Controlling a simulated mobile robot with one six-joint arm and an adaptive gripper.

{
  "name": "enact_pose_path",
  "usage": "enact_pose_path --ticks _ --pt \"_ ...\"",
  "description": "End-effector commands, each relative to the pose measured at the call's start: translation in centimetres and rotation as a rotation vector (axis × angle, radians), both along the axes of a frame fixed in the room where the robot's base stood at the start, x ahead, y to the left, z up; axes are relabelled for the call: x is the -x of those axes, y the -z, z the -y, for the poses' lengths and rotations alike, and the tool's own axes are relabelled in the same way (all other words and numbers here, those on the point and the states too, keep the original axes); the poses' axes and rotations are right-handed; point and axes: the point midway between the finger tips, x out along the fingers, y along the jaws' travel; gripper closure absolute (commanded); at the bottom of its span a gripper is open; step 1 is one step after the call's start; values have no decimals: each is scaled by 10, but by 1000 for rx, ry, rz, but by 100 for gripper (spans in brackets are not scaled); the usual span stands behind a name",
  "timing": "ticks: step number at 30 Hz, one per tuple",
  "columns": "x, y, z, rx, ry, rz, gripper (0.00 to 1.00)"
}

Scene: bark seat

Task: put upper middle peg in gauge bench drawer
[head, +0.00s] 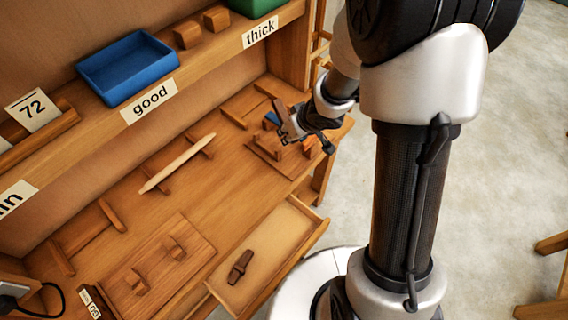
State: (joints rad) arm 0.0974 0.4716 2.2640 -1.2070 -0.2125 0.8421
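The gauge bench drawer (283,246) is pulled open at the bench's front, below the worktop. A dark brown peg-like piece (240,267) lies in it. My gripper (294,126) is at the right end of the worktop, above a small wooden board (268,153). A brown elongated piece (285,117) is right at its fingertips, tilted; whether the fingers are closed on it is too small to tell. A blue bit (271,120) and an orange block (311,147) show beside the gripper. I cannot tell which piece is the upper middle peg.
A shelf above the worktop holds a blue tray (128,68), small wooden blocks (188,36) and a green container (255,5). A pale tapered rod (178,163) lies across wooden supports. A board with two knobs (157,266) lies at front left. The drawer's right part is bare.

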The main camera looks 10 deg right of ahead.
Motion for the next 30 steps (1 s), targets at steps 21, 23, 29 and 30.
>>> enact_pose_path --ticks 21,23,29,30 --pt "-15 70 3 -1 -318 -3 100" --pt "-15 86 3 -1 -318 -3 100" --pt "-15 132 3 0 -317 -2 100" --pt "-15 138 3 1 -319 -2 100"
